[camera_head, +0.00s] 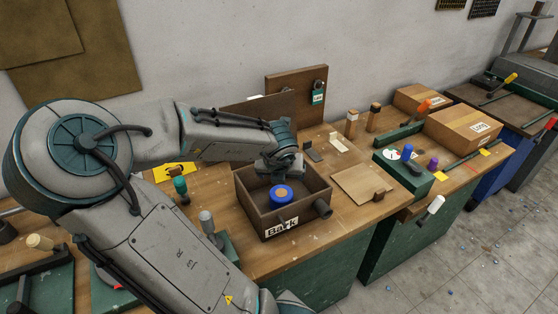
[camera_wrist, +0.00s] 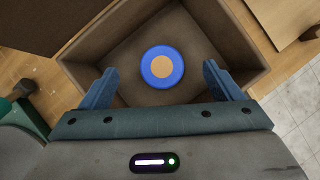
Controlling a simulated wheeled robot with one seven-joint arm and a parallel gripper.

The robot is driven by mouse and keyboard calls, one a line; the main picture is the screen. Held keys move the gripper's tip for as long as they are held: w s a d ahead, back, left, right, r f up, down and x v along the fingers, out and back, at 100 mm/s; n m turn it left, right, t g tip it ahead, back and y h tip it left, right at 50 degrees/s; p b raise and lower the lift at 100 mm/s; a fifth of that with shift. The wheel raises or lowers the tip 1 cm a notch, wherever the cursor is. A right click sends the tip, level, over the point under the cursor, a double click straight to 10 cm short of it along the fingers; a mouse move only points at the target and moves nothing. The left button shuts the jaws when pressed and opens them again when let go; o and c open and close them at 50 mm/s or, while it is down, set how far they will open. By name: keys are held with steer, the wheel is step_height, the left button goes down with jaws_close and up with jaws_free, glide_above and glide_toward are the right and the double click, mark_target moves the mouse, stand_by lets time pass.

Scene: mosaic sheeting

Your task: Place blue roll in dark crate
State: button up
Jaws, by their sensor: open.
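The blue roll (camera_head: 281,194) has a tan round centre. It lies inside the dark brown crate (camera_head: 288,222), which has a white "Bark" label on its front. In the wrist view the blue roll (camera_wrist: 162,67) rests on the floor of the crate (camera_wrist: 92,44), clear of the walls. My gripper (camera_wrist: 156,84) is open, its two fingers apart on either side of the roll in the picture and not touching it. In the head view my gripper (camera_head: 281,168) is over the crate's back part, and its fingers are hard to make out there.
A wooden board (camera_head: 365,184) lies right of the crate. A green tray (camera_head: 403,172) and a cardboard box (camera_head: 465,129) stand further right. A teal-topped peg (camera_head: 181,187) stands left of the crate. An upright brown board (camera_head: 297,92) is behind.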

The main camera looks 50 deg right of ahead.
steer(key=p+v, duration=0.1)
steer(key=v, duration=0.6)
steer(key=shift+r+p, duration=0.25)
steer(key=shift+p, duration=0.05)
steer(key=shift+a, duration=0.1)
